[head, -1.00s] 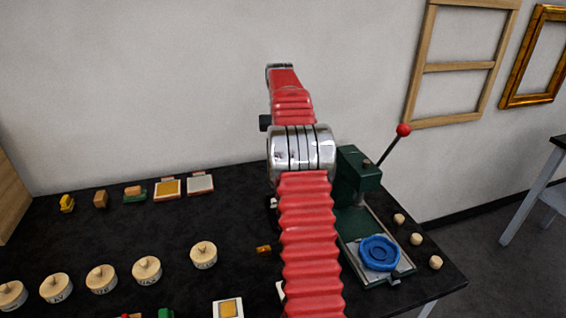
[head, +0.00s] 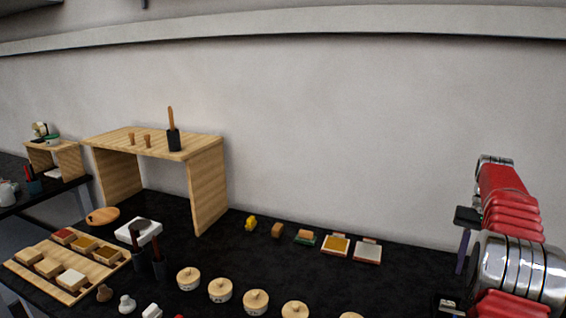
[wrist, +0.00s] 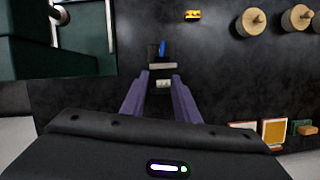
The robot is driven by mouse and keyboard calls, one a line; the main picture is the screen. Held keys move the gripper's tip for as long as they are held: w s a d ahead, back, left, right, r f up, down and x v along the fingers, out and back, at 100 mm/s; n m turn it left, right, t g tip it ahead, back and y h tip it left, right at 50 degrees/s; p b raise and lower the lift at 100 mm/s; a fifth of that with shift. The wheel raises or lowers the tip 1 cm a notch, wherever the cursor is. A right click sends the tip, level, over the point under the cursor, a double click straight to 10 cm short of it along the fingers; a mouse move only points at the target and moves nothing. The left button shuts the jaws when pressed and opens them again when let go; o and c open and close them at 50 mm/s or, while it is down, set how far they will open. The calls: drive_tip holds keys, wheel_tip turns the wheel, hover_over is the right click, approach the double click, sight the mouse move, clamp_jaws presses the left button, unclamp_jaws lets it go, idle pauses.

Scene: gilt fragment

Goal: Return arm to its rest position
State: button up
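My red ribbed arm shows at the right edge of the head view, raised over the dark table (head: 400,270). My gripper (head: 462,268) is partly seen there, side-on, with a purple finger pointing down beside the arm. In the wrist view my gripper (wrist: 160,78) has its two purple fingers apart, with nothing clearly held between them. Beyond the fingertips a small blue piece (wrist: 162,48) and a pale bar (wrist: 163,66) lie over the dark surface. I cannot tell exactly what they are.
A green machine (wrist: 60,62) fills the wrist view's upper left. Round lidded pots (head: 256,301) line the table's front; small blocks and framed pads (head: 336,245) lie behind. A wooden stand (head: 208,185) and a tray of blocks (head: 70,292) are left. The wall is bare.

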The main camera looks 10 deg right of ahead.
wheel_tip(320, 180, down, 4)
drive_tip(key=s+a+r+n+t+h, duration=0.1)
drive_tip(key=s+a+r+t, duration=0.15)
drive_tip(key=a, duration=0.75)
drive_tip(key=s+a+r+n+t+h, duration=0.1)
drive_tip(key=s+a+n+h, duration=0.15)
drive_tip(key=a, duration=0.75)
drive_tip(key=s+a+r+n+t, duration=0.2)
drive_tip(key=s+a, duration=0.5)
drive_tip(key=a, duration=0.3)
drive_tip(key=s+a+r+n+t+y, duration=0.1)
drive_tip(key=s+a+r+n+t, duration=0.1)
drive_tip(key=s+a, duration=0.6)
drive_tip(key=a+t, duration=0.1)
drive_tip(key=a, duration=0.2)
drive_tip(key=shift+n, duration=0.25)
